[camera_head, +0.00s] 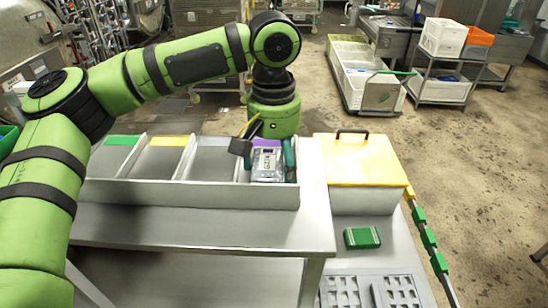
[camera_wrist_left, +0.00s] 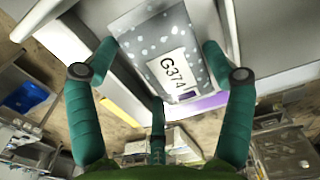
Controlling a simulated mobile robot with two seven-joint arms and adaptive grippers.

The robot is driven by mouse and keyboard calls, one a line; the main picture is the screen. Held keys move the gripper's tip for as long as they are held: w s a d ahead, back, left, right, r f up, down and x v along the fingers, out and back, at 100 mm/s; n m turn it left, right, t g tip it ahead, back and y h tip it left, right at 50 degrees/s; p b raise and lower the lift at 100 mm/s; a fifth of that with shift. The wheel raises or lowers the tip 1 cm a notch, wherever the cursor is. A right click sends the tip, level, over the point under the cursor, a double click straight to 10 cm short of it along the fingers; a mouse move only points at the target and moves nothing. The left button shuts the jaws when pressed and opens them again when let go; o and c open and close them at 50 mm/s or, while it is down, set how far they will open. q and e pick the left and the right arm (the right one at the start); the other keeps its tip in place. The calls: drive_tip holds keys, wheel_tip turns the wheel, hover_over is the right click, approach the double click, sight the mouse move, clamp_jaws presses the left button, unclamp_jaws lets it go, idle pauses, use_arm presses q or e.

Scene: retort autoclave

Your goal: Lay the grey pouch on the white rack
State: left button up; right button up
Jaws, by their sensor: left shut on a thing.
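The grey pouch shows in the head view (camera_head: 265,165) with a white printed label, at the rightmost compartment of the divided bin (camera_head: 190,194). In the left wrist view the pouch (camera_wrist_left: 148,38) is speckled and its label reads G374. My left gripper (camera_head: 268,160), with dark green fingers, is shut on the pouch; its fingers (camera_wrist_left: 155,70) stand around the pouch in the left wrist view. Whether the pouch still touches the compartment floor is hard to tell. A pale slotted surface, which looks like the white rack (camera_head: 373,292), is partly in view at the bottom right. My right gripper is not in view.
A green pouch (camera_head: 362,237) lies on the pale surface above the slotted part. A box with a yellow lid and dark handle (camera_head: 360,160) stands right of the bin. Compartment dividers and the bin's front wall are close to my gripper. A rail with green pieces (camera_head: 429,238) runs along the right edge.

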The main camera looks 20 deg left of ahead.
sight(274, 163)
use_arm(q)
drive_tip(key=o, duration=0.9)
drive_tip(key=shift+f, duration=0.1)
drive_tip(key=shift+r, duration=0.4)
wheel_tip(274, 163, up, 12)
drive_tip(key=b, duration=0.1)
drive_tip(key=shift+f+b, duration=0.25)
drive_tip(key=shift+b, duration=0.15)
